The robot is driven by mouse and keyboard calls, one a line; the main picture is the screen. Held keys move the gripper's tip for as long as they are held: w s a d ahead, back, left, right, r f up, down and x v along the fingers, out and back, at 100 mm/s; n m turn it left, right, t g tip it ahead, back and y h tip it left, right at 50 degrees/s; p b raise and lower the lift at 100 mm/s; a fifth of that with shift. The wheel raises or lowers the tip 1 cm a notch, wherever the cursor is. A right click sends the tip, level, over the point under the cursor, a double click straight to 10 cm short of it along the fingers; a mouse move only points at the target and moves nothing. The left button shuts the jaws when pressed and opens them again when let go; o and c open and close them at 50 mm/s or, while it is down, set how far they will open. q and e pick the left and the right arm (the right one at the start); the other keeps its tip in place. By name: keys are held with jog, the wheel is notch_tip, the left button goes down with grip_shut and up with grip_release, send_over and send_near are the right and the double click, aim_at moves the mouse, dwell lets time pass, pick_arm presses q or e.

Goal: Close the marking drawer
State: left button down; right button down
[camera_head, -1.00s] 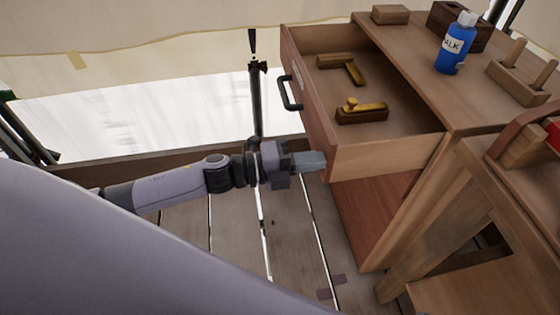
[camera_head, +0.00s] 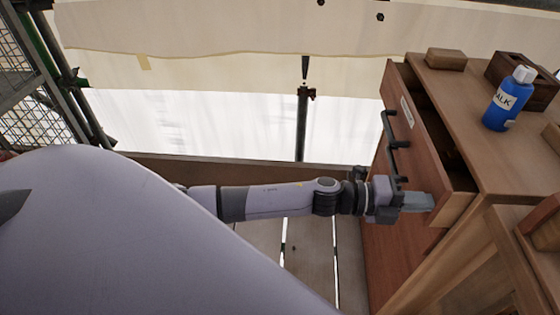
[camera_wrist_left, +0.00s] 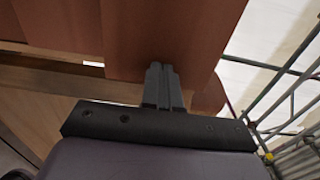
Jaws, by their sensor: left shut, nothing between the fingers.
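The marking drawer (camera_head: 415,140) is a reddish wooden drawer in the bench. My left gripper (camera_head: 428,202) is shut and empty at the low near end of the drawer front, below the handle. In the left wrist view the shut fingers (camera_wrist_left: 163,85) point at the reddish wooden front (camera_wrist_left: 165,30) and seem to meet it. I cannot tell for sure if they touch. My right gripper is out of view.
A blue chalk bottle (camera_head: 508,100), a wooden block (camera_head: 445,59) and a dark wooden box (camera_head: 525,80) stand on the bench top (camera_head: 475,130). A second wooden piece (camera_head: 515,235) stands at the lower right. Plank floor is free left of the bench.

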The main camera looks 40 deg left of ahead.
aim_at(450, 202)
pick_arm(q)
jog(key=x, duration=0.4)
jog(key=shift+w+d+b, duration=0.2)
jog(key=shift+d+b, duration=0.05)
jog(key=shift+b, duration=0.05)
jog(key=shift+w+d+r, duration=0.1)
jog(key=shift+d+r, duration=0.05)
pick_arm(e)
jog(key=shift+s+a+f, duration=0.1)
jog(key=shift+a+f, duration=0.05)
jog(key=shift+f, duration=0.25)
pick_arm(q)
jog(key=shift+r, duration=0.15)
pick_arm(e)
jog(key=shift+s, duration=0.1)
